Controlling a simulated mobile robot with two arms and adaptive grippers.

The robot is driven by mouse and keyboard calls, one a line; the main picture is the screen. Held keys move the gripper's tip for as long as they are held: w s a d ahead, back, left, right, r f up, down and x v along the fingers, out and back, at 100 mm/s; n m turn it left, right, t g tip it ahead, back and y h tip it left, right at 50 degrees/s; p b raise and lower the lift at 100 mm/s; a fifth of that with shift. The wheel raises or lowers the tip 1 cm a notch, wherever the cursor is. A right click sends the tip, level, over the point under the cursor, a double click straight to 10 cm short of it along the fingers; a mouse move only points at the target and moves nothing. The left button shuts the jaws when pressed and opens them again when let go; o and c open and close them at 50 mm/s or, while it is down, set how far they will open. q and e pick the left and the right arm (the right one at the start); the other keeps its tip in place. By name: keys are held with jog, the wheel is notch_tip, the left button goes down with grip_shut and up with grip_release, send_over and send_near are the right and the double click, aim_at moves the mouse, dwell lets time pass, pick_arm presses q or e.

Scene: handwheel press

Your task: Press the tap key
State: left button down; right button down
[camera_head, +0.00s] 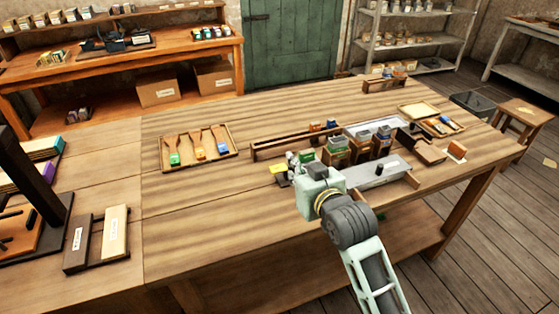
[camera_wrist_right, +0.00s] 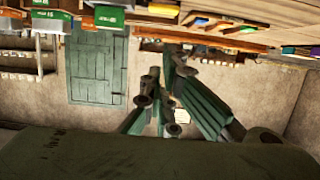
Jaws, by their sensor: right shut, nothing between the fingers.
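A small yellow-topped piece on a black base (camera_head: 278,169) sits on the long wooden table. It looks like the tap key, though it is too small to be sure. My right gripper (camera_head: 298,160) is shut and empty. In the head view its fingertips appear just right of the yellow piece; I cannot tell whether they touch it. The gripper's body hides part of the table behind it. In the right wrist view, which is upside down, the green fingers show below the table edge, and a yellow piece (camera_wrist_right: 163,11) is at the top. My left gripper is not in view.
A wooden tray (camera_head: 198,147) with brushes is at left. The front middle of the table is clear.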

jog(key=shift+w+a+r, duration=0.2)
jog(key=shift+w+r, duration=0.05)
jog(key=shift+r, duration=0.3)
jog(key=shift+w, duration=0.1)
jog(key=p, duration=0.2)
send_over(282, 172)
notch_tip(282, 172, down, 7)
jog(key=shift+s+a+r, duration=0.2)
jog(key=shift+s+a, duration=0.05)
jog(key=shift+a, duration=0.1)
